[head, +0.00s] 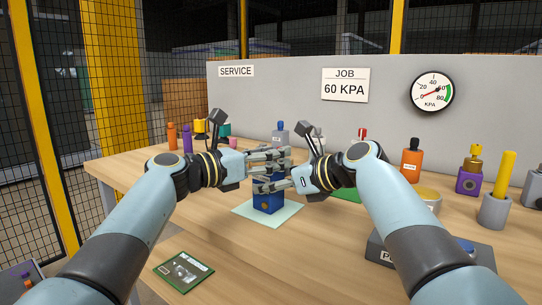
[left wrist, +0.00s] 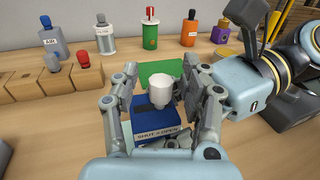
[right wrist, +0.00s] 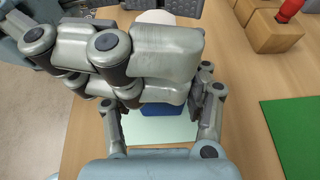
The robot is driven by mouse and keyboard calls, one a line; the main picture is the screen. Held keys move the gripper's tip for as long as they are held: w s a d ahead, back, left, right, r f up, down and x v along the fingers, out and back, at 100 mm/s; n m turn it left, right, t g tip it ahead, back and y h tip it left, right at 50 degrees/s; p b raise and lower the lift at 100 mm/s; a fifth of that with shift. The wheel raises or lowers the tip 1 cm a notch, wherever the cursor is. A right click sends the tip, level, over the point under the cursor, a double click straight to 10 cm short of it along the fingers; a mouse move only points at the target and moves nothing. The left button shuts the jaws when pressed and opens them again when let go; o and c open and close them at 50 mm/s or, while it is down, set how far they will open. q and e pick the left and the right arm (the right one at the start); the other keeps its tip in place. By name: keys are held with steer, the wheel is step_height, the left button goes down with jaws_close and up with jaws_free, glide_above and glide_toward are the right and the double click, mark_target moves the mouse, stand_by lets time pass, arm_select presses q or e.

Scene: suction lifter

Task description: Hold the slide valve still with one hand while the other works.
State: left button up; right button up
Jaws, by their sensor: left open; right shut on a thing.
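The slide valve (head: 265,207) is a blue block standing upright on a pale mat (head: 285,217). In the left wrist view its blue body (left wrist: 150,112) carries a white knob (left wrist: 187,88) on top and a label reading SHUT and OPEN. My left gripper (head: 285,160) is open above the valve, its fingers on either side of the knob with space between. My right gripper (head: 268,185) is lower, shut on the valve body from the right. In the right wrist view my left gripper hides most of the valve; a blue strip (right wrist: 165,109) shows.
A gauge (head: 431,92) and a sign reading JOB 60 KPA (head: 345,85) are on the grey back panel. Bottles stand along the back, including an orange one (head: 411,160). A green circuit board (head: 184,270) lies front left. Wooden blocks (left wrist: 40,82) and a green mat (left wrist: 160,71) lie near the valve.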

arm_select(q)
jaws_close()
stand_by(0.6)
steer(key=shift+s, duration=0.1)
